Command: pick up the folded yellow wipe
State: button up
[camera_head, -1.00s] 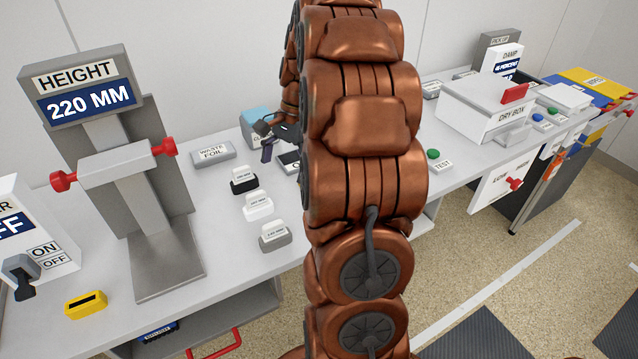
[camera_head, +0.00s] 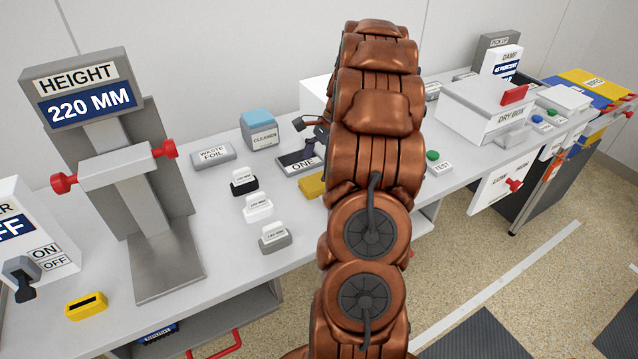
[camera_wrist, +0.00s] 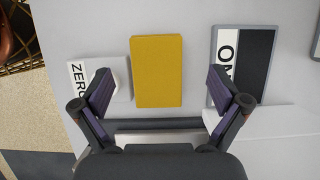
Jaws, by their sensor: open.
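The folded yellow wipe (camera_wrist: 157,70) lies flat on the white bench top, an upright rectangle in the wrist view. In the head view only its left part (camera_head: 312,186) shows; my arm hides the rest. My gripper (camera_wrist: 158,78) is open, its two dark fingers on either side of the wipe in the wrist view, with nothing between them held. How high the fingers are above the wipe is hard to tell. In the head view a part of my gripper (camera_head: 312,135) shows left of my arm.
A ZERO block (camera_wrist: 112,82) lies left of the wipe and a dark plate marked ONE (camera_wrist: 240,62) lies right of it. In the head view the blue-topped CLEANER box (camera_head: 258,128), WASTE FOIL block (camera_head: 212,154) and several small labelled blocks (camera_head: 258,207) stand to the left.

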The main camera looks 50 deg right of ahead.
aim_at(307, 185)
jog(key=shift+a+f, duration=0.4)
jog(key=shift+a, duration=0.05)
jog(key=p+x, duration=0.1)
jog(key=x, duration=0.3)
jog(key=shift+a+r+p, duration=0.1)
jog(key=shift+a+p, duration=0.1)
jog(key=shift+p, duration=0.1)
jog(key=c, duration=1)
